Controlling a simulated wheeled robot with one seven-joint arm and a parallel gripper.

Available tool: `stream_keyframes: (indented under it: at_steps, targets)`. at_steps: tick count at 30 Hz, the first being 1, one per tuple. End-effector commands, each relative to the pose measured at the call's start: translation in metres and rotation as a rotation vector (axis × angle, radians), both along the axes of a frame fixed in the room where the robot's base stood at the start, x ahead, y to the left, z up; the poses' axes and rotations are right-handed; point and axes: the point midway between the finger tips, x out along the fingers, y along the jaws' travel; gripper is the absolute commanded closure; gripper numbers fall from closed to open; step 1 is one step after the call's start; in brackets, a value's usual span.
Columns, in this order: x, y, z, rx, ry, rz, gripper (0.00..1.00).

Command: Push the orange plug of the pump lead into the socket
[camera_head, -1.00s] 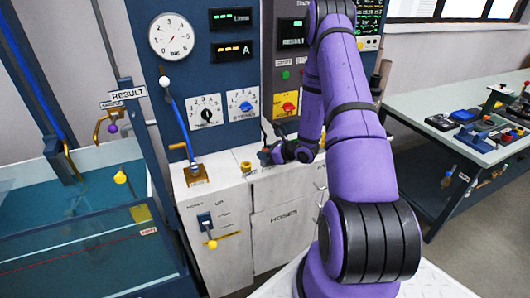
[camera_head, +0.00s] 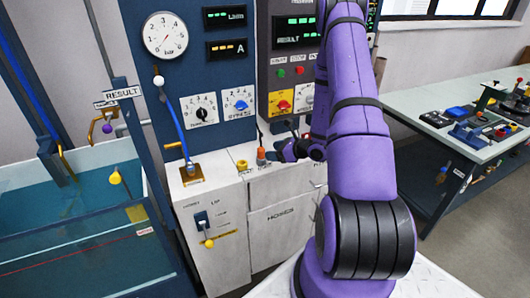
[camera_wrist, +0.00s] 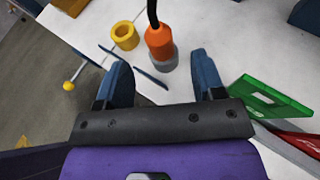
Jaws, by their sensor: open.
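The orange plug (camera_head: 261,154) stands upright on the white cabinet top, with its black lead rising from it. In the wrist view the orange plug (camera_wrist: 159,41) sits directly on a grey round piece (camera_wrist: 164,63). I cannot tell whether that piece is the socket or part of the plug, nor how deep the plug sits. My gripper (camera_wrist: 162,68) is open and empty, its blue fingers spread apart short of the plug. In the head view my gripper (camera_head: 283,150) is just right of the plug.
A yellow ring-shaped fitting (camera_wrist: 125,36) stands left of the plug. A brass base with a blue hose (camera_head: 191,174) is farther left on the cabinet. A green piece (camera_wrist: 270,97) lies right of my fingers. The control panel with knobs (camera_head: 240,102) rises behind.

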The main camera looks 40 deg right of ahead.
Motion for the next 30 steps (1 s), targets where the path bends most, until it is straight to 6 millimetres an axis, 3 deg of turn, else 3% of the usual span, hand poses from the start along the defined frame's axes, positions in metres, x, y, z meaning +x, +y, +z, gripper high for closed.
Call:
stream_keyframes:
  at_steps: [9,30]
  targets:
    - [-0.034,-0.014,0.015,0.0,0.0,0.0,0.38]
    - [-0.037,-0.015,0.017,0.001,-0.001,0.001,0.38]
